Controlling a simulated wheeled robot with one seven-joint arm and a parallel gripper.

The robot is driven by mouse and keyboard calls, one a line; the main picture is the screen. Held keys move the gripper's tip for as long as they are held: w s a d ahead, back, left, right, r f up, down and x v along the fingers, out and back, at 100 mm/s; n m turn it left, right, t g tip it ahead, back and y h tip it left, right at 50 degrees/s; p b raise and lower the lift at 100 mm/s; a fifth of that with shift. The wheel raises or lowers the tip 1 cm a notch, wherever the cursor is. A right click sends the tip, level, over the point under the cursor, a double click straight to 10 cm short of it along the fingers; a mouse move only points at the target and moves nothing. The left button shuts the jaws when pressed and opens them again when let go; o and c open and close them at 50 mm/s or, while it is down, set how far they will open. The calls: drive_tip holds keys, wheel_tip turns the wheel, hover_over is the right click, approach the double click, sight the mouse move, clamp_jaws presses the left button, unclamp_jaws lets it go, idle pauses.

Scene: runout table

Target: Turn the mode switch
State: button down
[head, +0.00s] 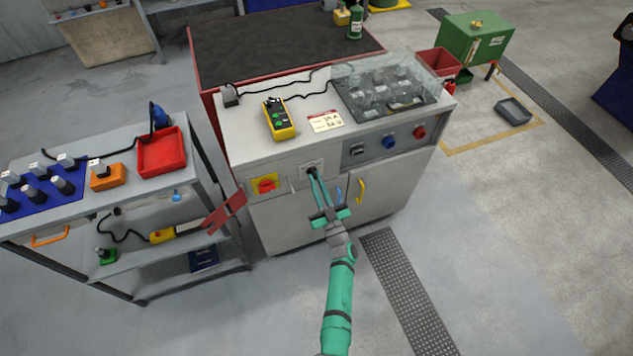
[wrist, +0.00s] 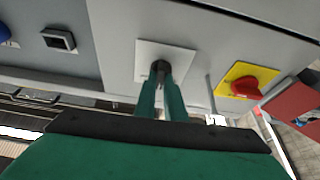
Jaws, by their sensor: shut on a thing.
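The mode switch (wrist: 161,67) is a small dark knob on a pale square plate (wrist: 150,48) on the cabinet's front. The plate also shows in the head view (head: 312,164), where the knob is mostly hidden by the fingertips. My gripper (head: 312,172) reaches the switch from the front, and its two long green fingers are shut on the knob. In the wrist view the fingertips (wrist: 161,78) lie on either side of the knob. I cannot tell the switch's exact setting.
A red rotary switch on a yellow plate (head: 265,185) sits left of the mode switch. A red flag-like panel (head: 224,212) juts out at the cabinet's left. A yellow handle (head: 361,191) is at right. A tool cart (head: 90,215) stands left.

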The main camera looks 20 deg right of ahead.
drive_tip(key=n+y, duration=0.1)
drive_tip(key=n, duration=0.1)
drive_tip(key=n+y, duration=0.1)
drive_tip(key=n, duration=0.1)
drive_tip(key=n+y, duration=0.1)
drive_tip(key=n, duration=0.1)
drive_tip(key=shift+d+n+g, duration=0.25)
drive_tip(key=shift+n+g, duration=0.05)
drive_tip(key=shift+g, duration=0.1)
drive_tip(key=shift+n+g+y, duration=0.35)
drive_tip(key=shift+n+y, duration=0.25)
drive_tip(key=shift+n, duration=0.6)
drive_tip(key=shift+n+g+y, duration=0.35)
drive_tip(key=shift+n+y, duration=0.25)
drive_tip(key=shift+n, duration=0.6)
drive_tip(key=c, duration=1.8)
unclamp_jaws()
drive_tip(key=shift+c, duration=0.2)
drive_tip(key=v, duration=1)
drive_tip(key=shift+s+d, duration=0.15)
drive_tip(key=shift+s, duration=0.25)
